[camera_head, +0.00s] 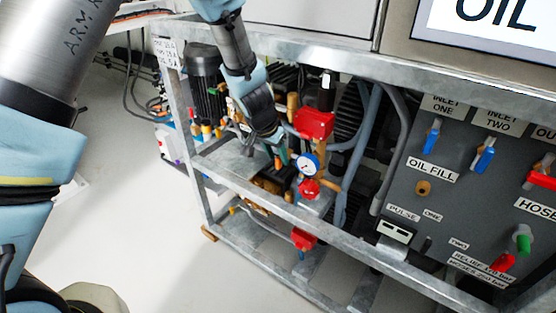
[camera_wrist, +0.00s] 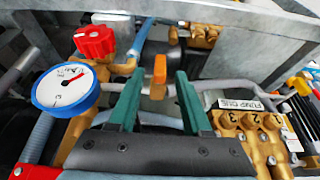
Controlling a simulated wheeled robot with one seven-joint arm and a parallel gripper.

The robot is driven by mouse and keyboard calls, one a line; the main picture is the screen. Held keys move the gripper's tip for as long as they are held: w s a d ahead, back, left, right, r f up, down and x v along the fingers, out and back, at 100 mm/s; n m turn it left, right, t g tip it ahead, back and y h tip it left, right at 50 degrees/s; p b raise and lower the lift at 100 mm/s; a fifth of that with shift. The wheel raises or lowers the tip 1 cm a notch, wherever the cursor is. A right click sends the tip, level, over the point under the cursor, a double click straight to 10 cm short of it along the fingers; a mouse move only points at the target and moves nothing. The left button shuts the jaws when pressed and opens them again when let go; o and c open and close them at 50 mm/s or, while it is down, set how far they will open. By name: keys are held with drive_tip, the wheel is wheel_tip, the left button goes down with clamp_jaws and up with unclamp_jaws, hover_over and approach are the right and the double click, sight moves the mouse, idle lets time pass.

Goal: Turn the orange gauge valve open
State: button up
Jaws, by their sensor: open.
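The orange gauge valve handle (camera_wrist: 159,72) stands upright in the wrist view, between and just beyond the tips of my two green fingers. My gripper (camera_wrist: 158,84) is open around a clear gap, with a finger to each side of the handle's line; contact cannot be made out. The blue-rimmed white pressure gauge (camera_wrist: 66,88) is left of the fingers on brass fittings. In the head view my gripper (camera_head: 281,154) reaches down into the pump frame, just left of the gauge (camera_head: 308,163). The valve handle is small and partly hidden there.
A red knob (camera_wrist: 95,42) sits above the gauge, close to the left finger. A brass block labelled pump one (camera_wrist: 240,120) is at the right. The grey frame rail (camera_head: 290,212) runs in front of the gripper. A control panel (camera_head: 455,190) with coloured valves stands at right.

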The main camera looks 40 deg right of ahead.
drive_tip(key=shift+x, duration=0.95)
clamp_jaws()
